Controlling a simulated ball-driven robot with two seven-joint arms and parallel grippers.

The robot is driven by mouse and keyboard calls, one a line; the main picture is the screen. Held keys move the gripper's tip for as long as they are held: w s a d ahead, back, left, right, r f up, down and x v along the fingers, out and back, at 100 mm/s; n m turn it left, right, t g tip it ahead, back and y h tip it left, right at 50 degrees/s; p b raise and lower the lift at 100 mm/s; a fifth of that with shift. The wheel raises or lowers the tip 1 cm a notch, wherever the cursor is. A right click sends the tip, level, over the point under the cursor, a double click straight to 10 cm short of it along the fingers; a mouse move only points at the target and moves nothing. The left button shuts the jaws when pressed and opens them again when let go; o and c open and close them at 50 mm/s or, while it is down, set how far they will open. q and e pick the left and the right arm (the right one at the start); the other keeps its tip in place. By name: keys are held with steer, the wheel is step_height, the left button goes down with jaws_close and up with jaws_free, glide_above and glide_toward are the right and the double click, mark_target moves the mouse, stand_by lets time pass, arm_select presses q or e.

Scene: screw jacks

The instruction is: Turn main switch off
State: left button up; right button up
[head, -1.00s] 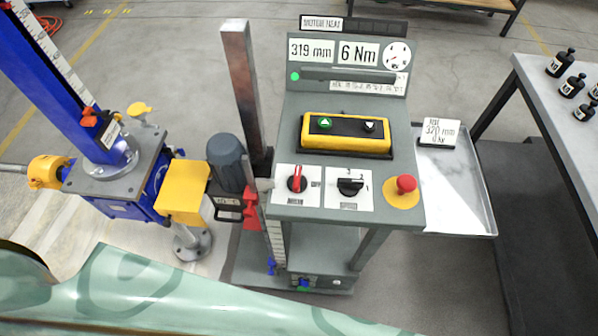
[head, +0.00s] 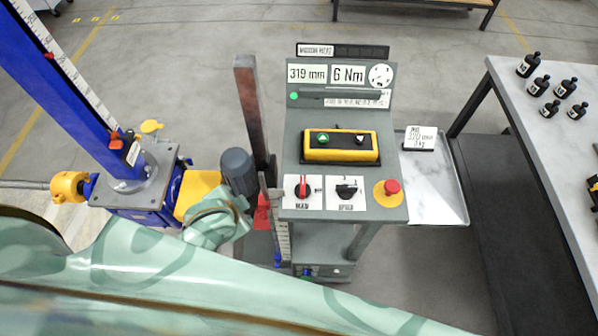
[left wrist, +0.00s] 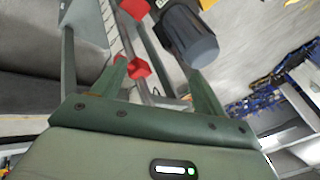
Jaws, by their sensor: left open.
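The main switch (head: 303,188) is a red handle on a black round base, on a white plate labelled MAIN at the left of the grey control desk (head: 297,135). Its handle points about straight up toward the display. A green wrist part of my left arm (head: 216,222) is left of and below the desk, beside the grey motor (head: 238,170). In the left wrist view my left gripper (left wrist: 158,68) is open and empty, its fingers apart, facing the motor (left wrist: 185,38) and red clamps (left wrist: 138,70). The switch cannot be made out there. My right gripper is not in view.
Right of the switch are the black speed knob (head: 347,190) and red stop button (head: 392,187). A yellow button box (head: 341,156) lies behind them. A rusty upright post (head: 250,105) stands at the desk's left. A metal tray (head: 436,190) is at the right.

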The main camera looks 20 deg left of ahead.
arm_select(q)
steer(key=w+d+r+m+t+h+p, duration=0.1)
steer(key=w+d+r, duration=0.15)
steer(key=r, duration=0.35)
steer(key=w+d+r+m+h+p, duration=0.1)
steer(key=w+d+r, duration=0.15)
steer(key=r, duration=0.45)
step_height(320, 180, up, 2)
steer(key=r+m+g+h, duration=0.1)
steer(key=m+g+h, duration=0.1)
steer(key=m+h, duration=0.25)
glide_above(302, 186)
steer(key=s+a, duration=0.1)
steer(key=s, duration=0.2)
steer(key=w+a+g, duration=0.1)
steer(key=a+g, duration=0.3)
steer(key=a, duration=0.2)
steer(key=shift+m+y, duration=0.25)
steer(key=x, duration=0.5)
steer(key=b+x, duration=0.1)
steer(key=x, duration=1)
steer(key=shift+d+f+b, duration=0.2)
steer(key=shift+d+b, duration=0.1)
steer(key=shift+d, duration=0.1)
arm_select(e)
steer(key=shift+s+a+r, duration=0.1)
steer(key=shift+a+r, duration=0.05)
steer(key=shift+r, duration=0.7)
